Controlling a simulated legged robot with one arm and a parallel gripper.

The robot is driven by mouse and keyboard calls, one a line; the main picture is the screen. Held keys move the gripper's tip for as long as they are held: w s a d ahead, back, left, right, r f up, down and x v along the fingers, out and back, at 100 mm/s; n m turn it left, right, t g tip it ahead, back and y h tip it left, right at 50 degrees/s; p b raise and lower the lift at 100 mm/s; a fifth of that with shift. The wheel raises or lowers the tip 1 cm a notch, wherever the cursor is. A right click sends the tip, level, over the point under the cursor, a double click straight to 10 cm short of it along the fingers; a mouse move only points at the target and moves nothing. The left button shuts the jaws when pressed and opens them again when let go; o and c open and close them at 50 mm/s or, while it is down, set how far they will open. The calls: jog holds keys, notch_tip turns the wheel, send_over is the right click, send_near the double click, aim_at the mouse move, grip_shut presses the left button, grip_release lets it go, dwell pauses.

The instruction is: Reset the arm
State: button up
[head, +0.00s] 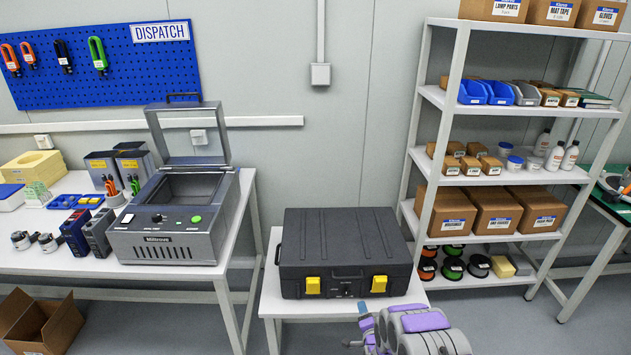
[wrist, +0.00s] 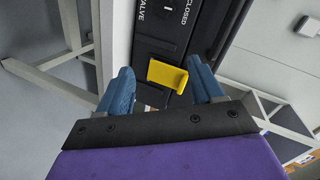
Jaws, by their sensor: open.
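My gripper (wrist: 165,85) shows in the wrist view with its two blue fingers spread apart and nothing between them that they grip. A yellow latch (wrist: 167,75) on the black case shows between and beyond the fingertips; I cannot tell the gap. In the head view my arm (head: 415,325) is folded at the bottom, in purple and grey, in front of the closed black case (head: 345,240). My gripper's blue tip (head: 367,322) shows only in part there, just below the case's front.
The case stands on a small white table (head: 285,335). Left is a bench with a grey machine (head: 165,240), its lid raised. A shelf rack (head: 460,100) stands right. An open cardboard box (head: 38,322) lies on the floor at left. Floor shows between the tables.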

jog(key=d+r+n+g+h, duration=0.25)
jog(key=d+r+g, duration=0.2)
jog(key=r, duration=0.75)
jog(key=s+d+r+n+g, duration=0.2)
jog(key=s+r+n+g, duration=0.1)
jog(key=s+r, duration=0.85)
jog(key=s+a+r+n+g, duration=0.2)
jog(key=s+r, duration=0.4)
jog(key=s, duration=0.8)
jog(key=s+a+r+n+g+y, duration=0.1)
jog(key=s+a+r+n+g, duration=0.2)
jog(key=s, duration=1.1)
jog(key=s+a+r+n+g+y, duration=0.1)
jog(key=s+a+r+n+g, duration=0.1)
jog(key=s+a+r, duration=0.3)
jog(key=s+r+g, duration=0.1)
jog(key=s+r, duration=0.3)
jog(key=s, duration=0.5)
jog(key=shift+s+a+r+g, duration=0.2)
jog(key=shift+s+r+g, duration=0.05)
jog(key=shift+s+g, duration=0.1)
jog(key=shift+n, duration=0.25)
